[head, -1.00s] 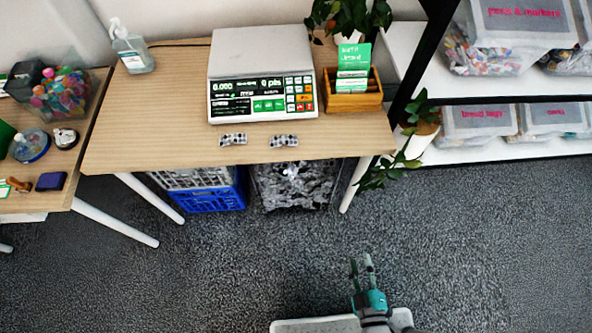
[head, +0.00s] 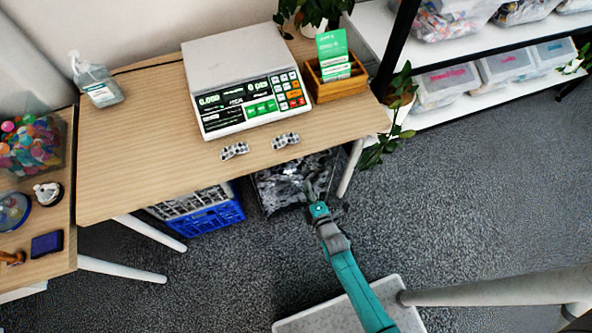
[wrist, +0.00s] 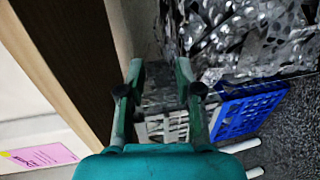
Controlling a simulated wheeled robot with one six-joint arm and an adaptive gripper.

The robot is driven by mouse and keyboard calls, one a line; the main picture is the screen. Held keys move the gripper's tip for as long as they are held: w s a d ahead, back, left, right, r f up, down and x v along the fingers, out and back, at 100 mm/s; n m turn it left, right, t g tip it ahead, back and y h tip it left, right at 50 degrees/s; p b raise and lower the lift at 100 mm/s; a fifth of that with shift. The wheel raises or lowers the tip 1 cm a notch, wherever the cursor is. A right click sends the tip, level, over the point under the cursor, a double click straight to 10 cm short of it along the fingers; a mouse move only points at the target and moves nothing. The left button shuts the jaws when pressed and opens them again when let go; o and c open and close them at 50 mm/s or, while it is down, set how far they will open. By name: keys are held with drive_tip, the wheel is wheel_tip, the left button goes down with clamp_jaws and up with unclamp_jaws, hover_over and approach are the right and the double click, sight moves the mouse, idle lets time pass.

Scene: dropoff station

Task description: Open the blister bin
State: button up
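The blister bin (head: 268,195) is a clear container full of silvery blister packs, on the floor under the scale table. It also shows at the top of the wrist view (wrist: 250,35). I cannot make out its lid or whether it is open. My gripper (head: 316,192) is at the bin's front right in the head view, overlapping it. In the wrist view my gripper (wrist: 160,80) has its two fingers apart with nothing held between them. The bin's surface lies just beyond the fingertips; I cannot tell whether they touch.
The wooden table (head: 140,160) above carries a scale (head: 240,80), two blister packs (head: 234,150) and a wooden card box (head: 340,88). A blue crate (head: 215,215) stands left of the bin. A white table leg (head: 350,168) and a plant (head: 385,140) are at the right.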

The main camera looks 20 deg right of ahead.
sight(299, 171)
drive_tip(key=x, duration=0.9)
drive_tip(key=shift+w, duration=0.1)
clamp_jaws()
